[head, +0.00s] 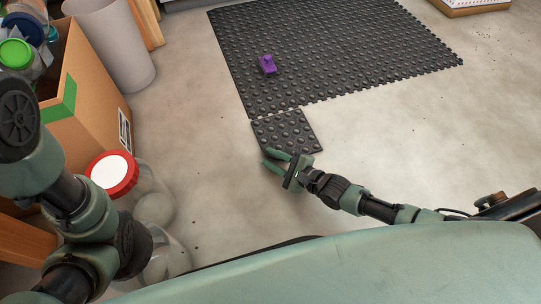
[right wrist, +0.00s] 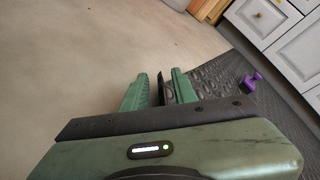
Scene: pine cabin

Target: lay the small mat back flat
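The small mat (head: 285,131) is a dark, studded square against the near left edge of the large dark mat (head: 330,50). In the head view it looks roughly flat; I cannot tell whether its near edge is raised. My right gripper (head: 268,159) is at its near left corner, fingers apart. In the right wrist view the open fingers (right wrist: 158,90) have a thin dark strip between them, apparently the mat's edge, close to the right-hand finger and not clearly pinched. My left gripper is not in view; only part of my left arm shows.
A purple object (head: 268,64) sits on the large mat. At the left are a cardboard box (head: 84,95), a grey bin (head: 118,50) and a clear jar with a red lid (head: 112,173). The concrete floor right of the small mat is clear.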

